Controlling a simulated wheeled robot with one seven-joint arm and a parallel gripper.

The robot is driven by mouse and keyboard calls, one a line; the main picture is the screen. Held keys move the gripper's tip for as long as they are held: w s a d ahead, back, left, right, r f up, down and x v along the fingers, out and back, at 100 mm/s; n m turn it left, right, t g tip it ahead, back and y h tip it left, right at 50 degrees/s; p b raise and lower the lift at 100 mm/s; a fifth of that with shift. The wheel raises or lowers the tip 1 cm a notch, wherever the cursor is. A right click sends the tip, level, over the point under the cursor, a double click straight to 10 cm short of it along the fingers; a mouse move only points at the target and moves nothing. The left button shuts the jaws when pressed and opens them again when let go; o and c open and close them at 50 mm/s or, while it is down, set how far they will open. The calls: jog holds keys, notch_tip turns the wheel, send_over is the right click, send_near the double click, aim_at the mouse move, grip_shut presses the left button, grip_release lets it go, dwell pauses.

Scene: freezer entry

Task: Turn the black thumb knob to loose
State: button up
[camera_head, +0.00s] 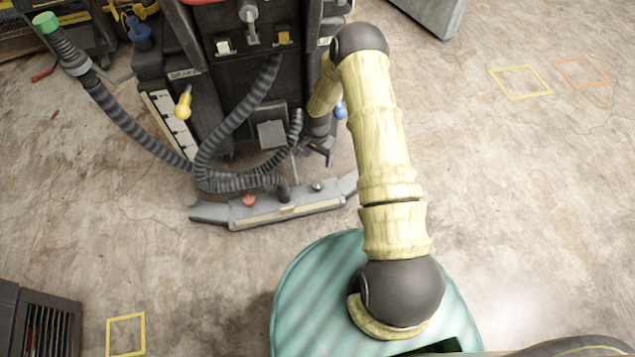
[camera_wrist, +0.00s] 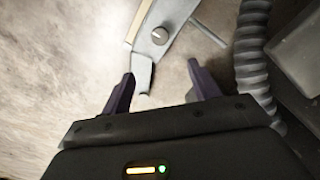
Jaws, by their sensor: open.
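A small dark thumb knob (camera_head: 317,186) sits on top of the grey squeegee bar (camera_head: 290,208), near its right end. In the wrist view the knob (camera_wrist: 160,35) looks round and dark grey with a pale line across it, on the squeegee bar (camera_wrist: 172,14). My gripper (camera_head: 328,158) hangs just behind and above the right end of the bar, partly hidden by my arm. In the wrist view my gripper (camera_wrist: 161,76) is open and empty. Its dark purple fingers point toward the bar, with the knob ahead of them and not touched.
A red knob (camera_head: 249,200) sits on the bar's left part. Grey ribbed hoses (camera_head: 235,183) loop behind the bar; one hose (camera_wrist: 250,55) runs right of my fingers. The dark machine (camera_head: 225,80) stands behind. The concrete floor before the bar is clear.

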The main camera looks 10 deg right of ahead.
aim_at(317, 184)
jog(key=shift+f, duration=0.1)
notch_tip(317, 184, down, 17)
jog(key=b, duration=0.8)
jog(key=shift+f, duration=0.15)
jog(key=c, duration=1)
